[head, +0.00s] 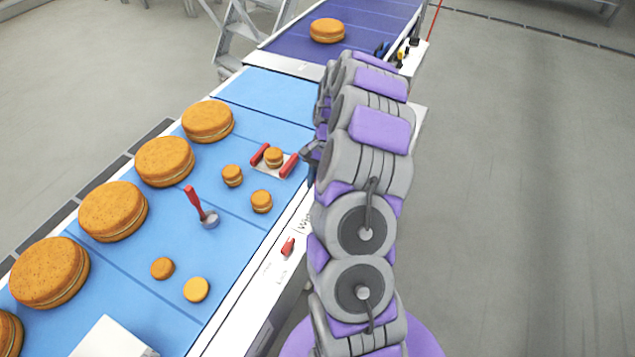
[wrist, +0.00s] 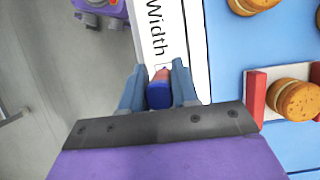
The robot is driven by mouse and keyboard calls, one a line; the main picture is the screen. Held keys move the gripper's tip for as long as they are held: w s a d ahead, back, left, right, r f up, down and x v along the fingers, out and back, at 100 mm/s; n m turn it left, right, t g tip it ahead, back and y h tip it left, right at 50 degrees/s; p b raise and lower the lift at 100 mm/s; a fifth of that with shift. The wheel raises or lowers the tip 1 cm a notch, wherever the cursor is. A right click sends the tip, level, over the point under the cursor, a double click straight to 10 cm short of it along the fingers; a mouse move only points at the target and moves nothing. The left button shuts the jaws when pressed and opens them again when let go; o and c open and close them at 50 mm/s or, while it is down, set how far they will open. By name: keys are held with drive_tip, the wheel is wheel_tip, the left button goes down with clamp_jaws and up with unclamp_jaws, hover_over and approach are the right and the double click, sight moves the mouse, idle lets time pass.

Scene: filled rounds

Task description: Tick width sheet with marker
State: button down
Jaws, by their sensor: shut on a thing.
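My gripper (wrist: 157,88) is shut on a marker (wrist: 159,94) with a blue body and a reddish part towards the far end. The white width sheet (wrist: 170,20), printed "Width", lies beyond and under the fingers in the wrist view. The marker's far end is over the sheet at a small box outline just past the word; I cannot tell whether it touches. In the head view the lettering shows on the white edge of the conveyor (head: 303,224), and my arm hides most of the gripper and the marker.
Large filled rounds (head: 165,161) line the far side of the blue belt (head: 255,95). Several small ones lie nearer. A red-jawed gauge (head: 289,166) holds a small round (head: 274,157). A red switch (head: 288,246) is on the edge.

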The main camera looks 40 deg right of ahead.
drive_tip(key=shift+r+p, duration=1)
drive_tip(key=shift+r, duration=1.45)
